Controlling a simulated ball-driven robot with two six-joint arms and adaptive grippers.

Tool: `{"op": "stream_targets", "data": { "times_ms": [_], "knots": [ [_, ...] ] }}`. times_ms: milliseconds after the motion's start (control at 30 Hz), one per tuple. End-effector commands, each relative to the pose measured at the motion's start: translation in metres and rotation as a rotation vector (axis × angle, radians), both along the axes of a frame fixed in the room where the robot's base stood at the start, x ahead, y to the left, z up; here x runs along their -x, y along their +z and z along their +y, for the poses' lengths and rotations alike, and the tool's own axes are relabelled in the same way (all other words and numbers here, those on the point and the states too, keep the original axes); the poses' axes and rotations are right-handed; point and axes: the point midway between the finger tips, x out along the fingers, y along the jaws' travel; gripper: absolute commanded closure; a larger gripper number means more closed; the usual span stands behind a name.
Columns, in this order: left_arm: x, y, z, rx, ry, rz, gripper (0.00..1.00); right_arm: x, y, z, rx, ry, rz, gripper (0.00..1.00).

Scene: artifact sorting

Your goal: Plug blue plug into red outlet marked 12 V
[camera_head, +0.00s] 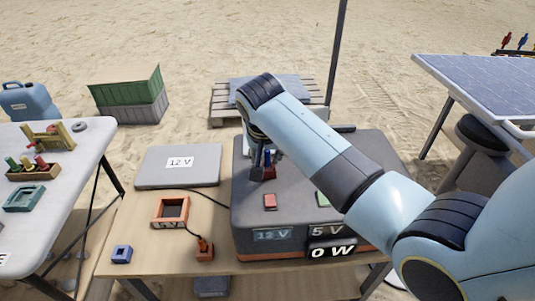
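A dark grey power box (245,222) stands on the wooden table. Its front carries a "12 V" label (272,235), a "5 V" label (326,230) and a "0 W" display (332,251). A red square outlet (270,201) is on its top above "12 V", and a green one (322,198) above "5 V". My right gripper (267,168) points down over the box, behind the red square. A small dark blue and red piece shows at its fingertips; whether it is the blue plug, and whether it is gripped, I cannot tell. My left gripper is not in view.
A grey laptop-like case (178,167) marked "12 V" has a dark cable running toward the box. An orange frame (170,212), an orange plug-like piece (204,250) and a small blue block (122,254) lie left of the box. A white table (60,215) stands at left.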

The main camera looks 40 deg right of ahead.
Motion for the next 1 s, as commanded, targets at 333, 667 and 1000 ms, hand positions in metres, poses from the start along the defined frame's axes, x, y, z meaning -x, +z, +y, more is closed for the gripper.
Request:
{"op": "stream_targets", "data": {
  "times_ms": [333,667,1000],
  "knots": [
    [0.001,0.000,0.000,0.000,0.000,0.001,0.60,0.000,0.000,0.000,0.000,0.000,0.000,0.62],
    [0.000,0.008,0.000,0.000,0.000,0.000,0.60,0.012,0.044,0.012,-0.002,0.001,-0.004,0.62],
    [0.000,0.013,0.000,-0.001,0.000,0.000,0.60,0.030,0.104,0.028,-0.001,0.000,-0.002,0.62]
  ]
}}
